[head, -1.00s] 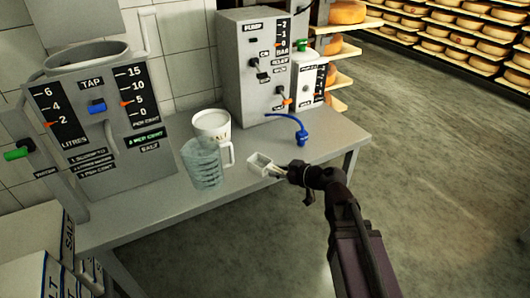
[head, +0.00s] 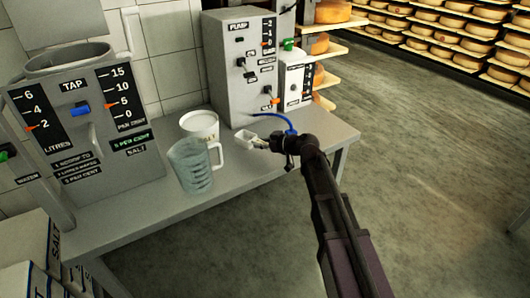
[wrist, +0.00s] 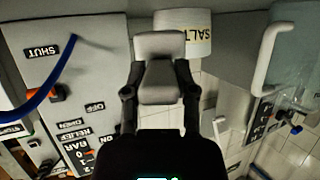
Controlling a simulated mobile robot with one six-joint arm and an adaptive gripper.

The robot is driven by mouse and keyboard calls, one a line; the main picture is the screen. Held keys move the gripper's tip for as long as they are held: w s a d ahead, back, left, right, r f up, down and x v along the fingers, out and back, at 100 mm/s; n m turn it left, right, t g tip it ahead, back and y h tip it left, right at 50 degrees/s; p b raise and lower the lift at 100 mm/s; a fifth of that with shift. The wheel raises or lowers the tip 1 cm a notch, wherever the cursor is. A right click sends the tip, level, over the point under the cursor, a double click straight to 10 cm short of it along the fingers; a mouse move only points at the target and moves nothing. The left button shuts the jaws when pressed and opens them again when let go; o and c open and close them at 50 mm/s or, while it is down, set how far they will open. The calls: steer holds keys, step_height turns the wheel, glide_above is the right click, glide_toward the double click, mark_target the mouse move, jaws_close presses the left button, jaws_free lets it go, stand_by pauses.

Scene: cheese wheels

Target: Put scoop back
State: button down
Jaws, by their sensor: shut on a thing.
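My gripper (head: 268,143) is shut on the pale scoop (head: 246,137), holding it out over the bench. In the wrist view, the scoop (wrist: 160,75) extends forward from between my fingers (wrist: 159,98). The white salt tub (head: 198,123) stands on the bench, left of the scoop in the head view. Its SALT label shows just past the scoop in the wrist view (wrist: 183,22). Whether anything lies in the scoop is too small to tell.
A clear ribbed jug (head: 190,168) with a white handle stands in front of the tub. The pump box (head: 233,75) stands behind, its blue hose (head: 277,117) close to my gripper. The tap unit (head: 75,125) is at left. The front of the bench (head: 180,205) is clear.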

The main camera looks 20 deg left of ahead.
mark_target(262, 158)
steer(key=shift+w+a, duration=0.15)
steer(key=shift+w, duration=0.05)
steer(key=shift+f, duration=0.15)
steer(key=shift+f+b, duration=1.65)
steer(key=shift+b, duration=0.1)
steer(key=shift+f, duration=0.1)
steer(key=shift+c, duration=2.1)
jaws_free()
steer(key=shift+r, duration=0.2)
steer(key=shift+s+d+r, duration=0.1)
steer(key=shift+d, duration=0.2)
steer(key=p+v, duration=0.4)
steer(key=v, duration=0.7)
steer(key=shift+p, duration=0.3)
